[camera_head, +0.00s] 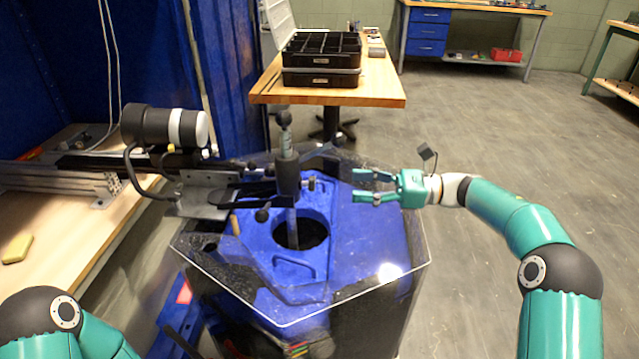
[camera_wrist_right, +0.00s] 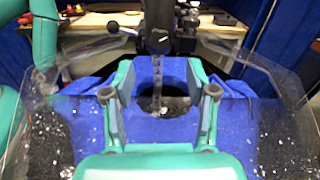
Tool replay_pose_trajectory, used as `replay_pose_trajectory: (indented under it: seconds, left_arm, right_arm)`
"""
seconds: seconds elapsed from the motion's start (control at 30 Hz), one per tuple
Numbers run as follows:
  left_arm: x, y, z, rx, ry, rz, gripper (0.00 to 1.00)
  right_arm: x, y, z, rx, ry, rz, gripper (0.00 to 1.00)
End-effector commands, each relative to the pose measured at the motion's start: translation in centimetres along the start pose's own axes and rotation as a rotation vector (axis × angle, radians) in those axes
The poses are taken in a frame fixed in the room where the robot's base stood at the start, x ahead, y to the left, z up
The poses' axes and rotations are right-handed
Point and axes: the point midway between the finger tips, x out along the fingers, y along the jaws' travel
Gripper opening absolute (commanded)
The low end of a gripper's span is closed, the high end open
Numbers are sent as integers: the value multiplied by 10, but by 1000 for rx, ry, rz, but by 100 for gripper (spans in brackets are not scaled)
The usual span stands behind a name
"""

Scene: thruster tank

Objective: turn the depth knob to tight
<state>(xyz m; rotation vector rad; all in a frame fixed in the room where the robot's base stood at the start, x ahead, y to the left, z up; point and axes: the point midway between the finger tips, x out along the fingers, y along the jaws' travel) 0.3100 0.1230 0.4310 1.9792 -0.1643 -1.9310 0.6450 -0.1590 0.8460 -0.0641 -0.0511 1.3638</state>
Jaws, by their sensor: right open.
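A black knob with a white mark on its face shows in the right wrist view (camera_wrist_right: 158,41), on the upright thruster clamp; I take it for the depth knob. In the head view this knob (camera_head: 309,184) sticks out to the right of the clamp (camera_head: 288,177). A clear shaft runs down from the clamp into the round hole of the blue tank lid (camera_head: 350,240). My right gripper (camera_head: 357,185) is open and empty, to the right of the knob, pointing at it with a gap between. In the wrist view its fingers (camera_wrist_right: 160,68) stand apart below the knob. My left gripper is out of view.
A clear panel with a bright edge (camera_head: 345,301) covers the tank top. A black motor cylinder (camera_head: 150,127) and metal rail lie to the left. Another black ball knob (camera_head: 262,214) sits lower left of the clamp. A wooden table with a black case (camera_head: 321,60) stands behind.

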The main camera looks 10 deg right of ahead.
Motion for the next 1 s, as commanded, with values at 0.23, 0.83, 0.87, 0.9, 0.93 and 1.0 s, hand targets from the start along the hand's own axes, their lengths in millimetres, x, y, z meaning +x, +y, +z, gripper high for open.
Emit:
replay_pose_trajectory:
  seconds: [0.23,0.83,0.87,0.9,0.93,1.0]
  left_arm:
    - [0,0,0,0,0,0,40]
    - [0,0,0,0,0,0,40]
    - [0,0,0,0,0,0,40]
    - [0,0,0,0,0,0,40]
    - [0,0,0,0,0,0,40]
    - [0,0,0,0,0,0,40]
  right_arm:
    - [54,1,0,0,-1,3,57]
    - [93,0,0,1,-1,0,57]
    - [93,0,0,1,-1,0,57]
    - [93,0,0,1,-1,0,55]
    - [93,0,0,1,-1,0,50]
    - [93,0,0,1,-1,0,39]
